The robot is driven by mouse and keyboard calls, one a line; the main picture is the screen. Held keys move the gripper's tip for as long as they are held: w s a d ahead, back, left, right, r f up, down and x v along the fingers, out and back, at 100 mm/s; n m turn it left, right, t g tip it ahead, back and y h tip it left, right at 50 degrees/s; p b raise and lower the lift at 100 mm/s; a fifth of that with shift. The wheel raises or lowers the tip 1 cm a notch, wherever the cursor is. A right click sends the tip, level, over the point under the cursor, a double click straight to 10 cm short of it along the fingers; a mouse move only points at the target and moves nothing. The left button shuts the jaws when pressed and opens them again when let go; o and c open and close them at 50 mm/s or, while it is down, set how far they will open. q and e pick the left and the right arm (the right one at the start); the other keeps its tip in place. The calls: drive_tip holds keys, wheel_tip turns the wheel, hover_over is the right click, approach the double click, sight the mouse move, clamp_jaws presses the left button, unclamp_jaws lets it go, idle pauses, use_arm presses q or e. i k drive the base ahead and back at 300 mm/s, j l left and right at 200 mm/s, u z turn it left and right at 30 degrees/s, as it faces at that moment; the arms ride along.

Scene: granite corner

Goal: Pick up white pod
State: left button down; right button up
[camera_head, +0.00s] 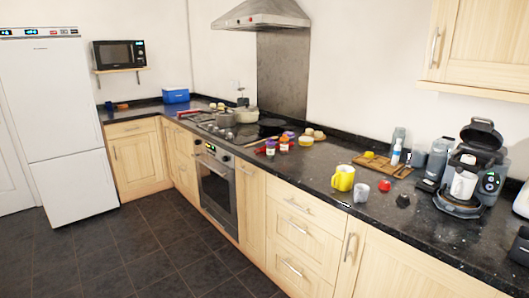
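No thing is clearly recognisable as a white pod at this size. A small pale item (345,204) lies on the dark counter (318,186) near its front edge, below the yellow mug (343,178); I cannot tell what it is. A small light grey-white cup (361,192) stands right of the yellow mug. A white mug (463,184) sits in the black and grey coffee machine (478,150) at the right. Neither of my grippers can be made out in view.
A red round item (384,186) and a dark small item (403,200) lie near the cup. A wooden tray (372,163) with bottles stands behind. A dark shape (520,246) is cut off at the right edge. The floor in front is clear.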

sight(468, 159)
drive_tip(key=z, duration=1.25)
